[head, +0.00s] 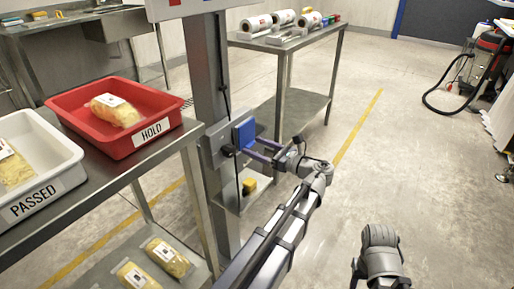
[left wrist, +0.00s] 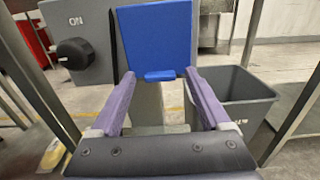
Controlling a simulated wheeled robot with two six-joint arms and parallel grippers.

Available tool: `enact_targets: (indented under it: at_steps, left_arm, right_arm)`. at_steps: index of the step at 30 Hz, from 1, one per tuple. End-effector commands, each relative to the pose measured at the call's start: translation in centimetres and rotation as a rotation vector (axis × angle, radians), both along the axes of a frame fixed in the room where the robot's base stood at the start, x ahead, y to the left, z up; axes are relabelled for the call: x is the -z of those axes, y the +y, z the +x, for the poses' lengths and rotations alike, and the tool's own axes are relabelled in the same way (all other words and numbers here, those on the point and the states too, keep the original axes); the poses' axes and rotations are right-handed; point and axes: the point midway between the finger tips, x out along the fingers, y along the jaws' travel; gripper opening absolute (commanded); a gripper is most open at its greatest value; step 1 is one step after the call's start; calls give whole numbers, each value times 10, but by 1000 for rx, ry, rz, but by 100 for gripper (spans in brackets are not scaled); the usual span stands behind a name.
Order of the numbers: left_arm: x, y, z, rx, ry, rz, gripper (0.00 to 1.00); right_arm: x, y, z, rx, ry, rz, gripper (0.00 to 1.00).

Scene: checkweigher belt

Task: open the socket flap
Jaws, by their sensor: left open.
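The socket flap (head: 244,132) is a blue square panel on a grey box fixed to the upright post. It looks closed, and it also shows upright in the left wrist view (left wrist: 154,38), with a small blue lip (left wrist: 160,76) at its bottom edge. My left gripper (head: 250,149) has purple fingers and is open in front of the flap's lower part. In the left wrist view, its fingertips (left wrist: 160,74) stand on either side of the lip with nothing held between them. I cannot tell whether they touch the flap. My right gripper's fingers are not visible.
A black ON knob (left wrist: 74,54) sits left of the flap. A grey bin (left wrist: 232,100) stands below right. The table with the red HOLD tray (head: 128,143) and white PASSED tray (head: 62,172) is at left.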

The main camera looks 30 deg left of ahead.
Motion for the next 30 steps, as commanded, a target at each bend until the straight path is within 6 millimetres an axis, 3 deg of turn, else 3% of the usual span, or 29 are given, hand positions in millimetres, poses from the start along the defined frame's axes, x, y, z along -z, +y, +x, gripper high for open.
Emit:
enact_targets:
  at_steps: [2, 22, 30]
  left_arm:
    - [0, 0, 0, 0, 0, 0, 76]
    - [0, 0, 0, 0, 0, 0, 0]
    - [0, 0, 0, 0, 0, 0, 0]
  right_arm:
    - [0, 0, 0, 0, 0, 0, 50]
    - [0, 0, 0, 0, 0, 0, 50]
    - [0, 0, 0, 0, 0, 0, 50]
